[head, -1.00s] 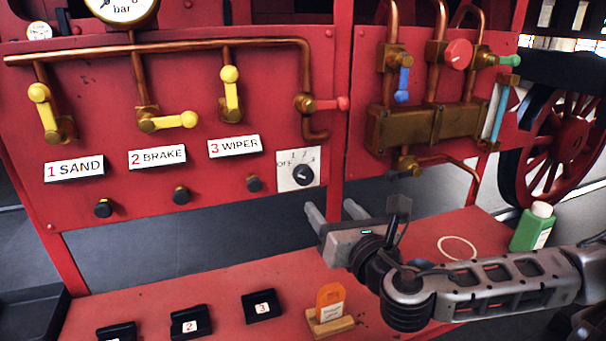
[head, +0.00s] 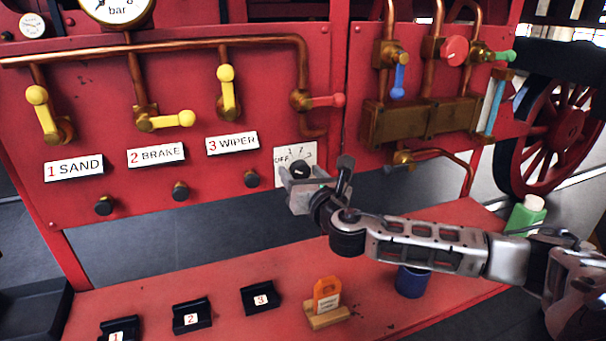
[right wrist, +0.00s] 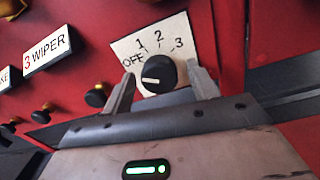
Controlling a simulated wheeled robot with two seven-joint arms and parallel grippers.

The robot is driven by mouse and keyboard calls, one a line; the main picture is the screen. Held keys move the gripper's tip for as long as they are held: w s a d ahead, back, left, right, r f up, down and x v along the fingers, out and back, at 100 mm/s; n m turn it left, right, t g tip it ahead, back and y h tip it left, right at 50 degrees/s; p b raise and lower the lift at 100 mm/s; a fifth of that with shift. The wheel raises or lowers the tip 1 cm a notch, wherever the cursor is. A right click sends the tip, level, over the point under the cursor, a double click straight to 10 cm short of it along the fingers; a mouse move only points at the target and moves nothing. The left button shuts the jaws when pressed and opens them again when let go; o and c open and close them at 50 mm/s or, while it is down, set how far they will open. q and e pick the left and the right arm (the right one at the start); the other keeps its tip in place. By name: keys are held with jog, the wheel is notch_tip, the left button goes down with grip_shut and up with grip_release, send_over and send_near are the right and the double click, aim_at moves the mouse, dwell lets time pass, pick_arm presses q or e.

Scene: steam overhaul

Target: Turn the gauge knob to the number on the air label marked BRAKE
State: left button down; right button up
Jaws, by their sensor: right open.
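The BRAKE label (head: 156,155) on the red panel is white and carries a red 2. The gauge knob (right wrist: 156,75) is black and round, on a white plate (right wrist: 178,30) marked OFF, 1, 2 and 3. Its white mark lies on the left side, nearest the OFF end. My right gripper (head: 306,180) is at the knob, which also shows in the head view (head: 300,168). In the right wrist view the open fingers (right wrist: 161,88) stand on either side of the knob, with visible gaps. My left gripper is not in view.
Yellow valve levers (head: 170,119) and black push knobs (head: 180,191) are left of the dial. A red lever (head: 325,101) sits just above it. The red bench (head: 240,328) below holds several black holders, an orange tag (head: 326,293), a blue container (head: 411,281) and a green bottle (head: 524,218).

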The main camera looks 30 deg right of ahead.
jog(key=c, duration=0.8)
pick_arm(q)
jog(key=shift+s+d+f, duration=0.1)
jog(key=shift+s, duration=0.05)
pick_arm(e)
jog(key=shift+c, duration=0.9)
